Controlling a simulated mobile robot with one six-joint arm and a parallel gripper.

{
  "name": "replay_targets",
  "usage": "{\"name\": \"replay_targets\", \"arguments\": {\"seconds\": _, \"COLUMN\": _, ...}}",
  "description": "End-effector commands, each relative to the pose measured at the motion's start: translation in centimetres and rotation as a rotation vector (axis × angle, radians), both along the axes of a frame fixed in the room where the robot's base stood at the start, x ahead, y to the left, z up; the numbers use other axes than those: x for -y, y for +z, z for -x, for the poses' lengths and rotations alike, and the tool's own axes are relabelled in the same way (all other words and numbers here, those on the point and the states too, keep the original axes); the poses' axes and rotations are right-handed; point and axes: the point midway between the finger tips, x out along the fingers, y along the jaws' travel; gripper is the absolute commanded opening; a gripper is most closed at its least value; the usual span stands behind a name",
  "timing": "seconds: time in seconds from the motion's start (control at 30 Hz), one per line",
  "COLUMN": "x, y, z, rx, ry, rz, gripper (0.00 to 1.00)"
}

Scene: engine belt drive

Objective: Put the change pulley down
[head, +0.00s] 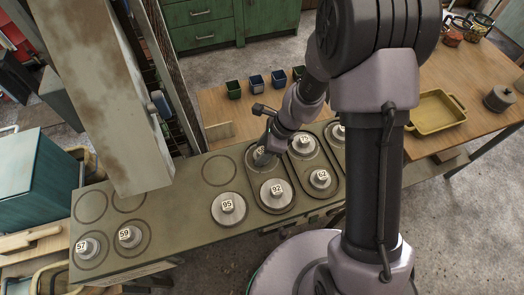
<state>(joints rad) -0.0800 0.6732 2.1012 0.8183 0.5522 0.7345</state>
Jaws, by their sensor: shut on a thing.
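My gripper (264,156) is shut on a change pulley (252,162), a grey disc with a white label that the gripper partly hides, so its number cannot be read. The pulley is over or on the long green-grey bench (185,226), inside a marked outline at the back; I cannot tell whether it touches the surface. Directly in front of it, in the same outline, sits pulley 92 (277,198). Pulley 95 (228,212) is to the front left, and pulley 62 (320,183) to the right.
Another pulley (303,151) sits behind 62, and one more is partly hidden by my arm. Pulleys 57 (92,250) and 59 (131,240) are at the left end. Circles at the back left are empty.

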Motion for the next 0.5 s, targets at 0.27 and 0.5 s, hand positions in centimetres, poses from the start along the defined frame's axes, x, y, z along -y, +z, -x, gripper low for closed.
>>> {"name": "replay_targets", "arguments": {"seconds": 0.27, "x": 0.00, "y": -0.29, "z": 0.01, "rx": 0.000, "ry": 0.000, "rz": 0.000, "gripper": 0.71}}
{"name": "replay_targets", "arguments": {"seconds": 0.5, "x": 0.00, "y": -0.16, "z": 0.01, "rx": 0.000, "ry": 0.000, "rz": 0.000, "gripper": 0.71}}
